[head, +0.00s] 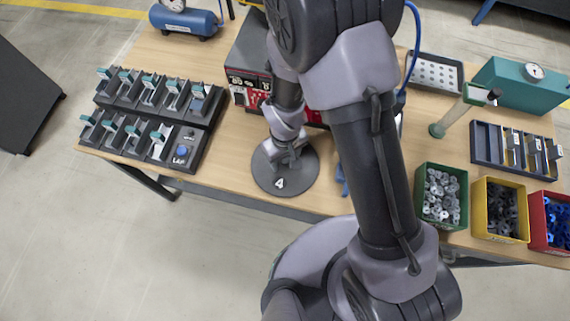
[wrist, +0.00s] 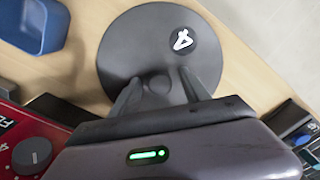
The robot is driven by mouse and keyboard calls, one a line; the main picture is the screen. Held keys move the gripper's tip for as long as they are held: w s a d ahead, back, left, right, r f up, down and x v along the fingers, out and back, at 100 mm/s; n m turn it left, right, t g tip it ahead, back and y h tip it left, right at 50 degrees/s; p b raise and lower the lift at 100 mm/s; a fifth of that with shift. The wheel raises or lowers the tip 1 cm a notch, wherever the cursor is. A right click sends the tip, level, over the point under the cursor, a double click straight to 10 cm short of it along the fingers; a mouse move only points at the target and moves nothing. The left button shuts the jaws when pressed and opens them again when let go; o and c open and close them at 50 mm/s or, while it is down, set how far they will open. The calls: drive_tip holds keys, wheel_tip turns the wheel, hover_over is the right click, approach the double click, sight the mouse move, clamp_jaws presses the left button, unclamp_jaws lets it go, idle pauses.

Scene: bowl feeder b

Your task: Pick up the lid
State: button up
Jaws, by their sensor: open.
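The lid (head: 272,182) is a round dark grey disc marked with a white 4, lying on the wooden table near its front edge. In the wrist view the lid (wrist: 125,48) shows a round knob (wrist: 159,84) at its middle. My gripper (wrist: 158,92) is open, with one finger on each side of the knob. A gap shows beside the knob, and I cannot tell whether either finger touches it. In the head view my gripper (head: 287,158) is over the lid and hides its middle.
A red and black control box (head: 247,65) stands behind the lid, partly hidden by my arm. A black rack with several slots (head: 172,140) is to the left. Green (head: 427,210), yellow (head: 490,236) and red bins (head: 540,245) of parts are to the right. A blue container (wrist: 45,25) is near the lid.

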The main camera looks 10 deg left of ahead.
drive_tip(key=shift+f, duration=0.2)
clamp_jaws()
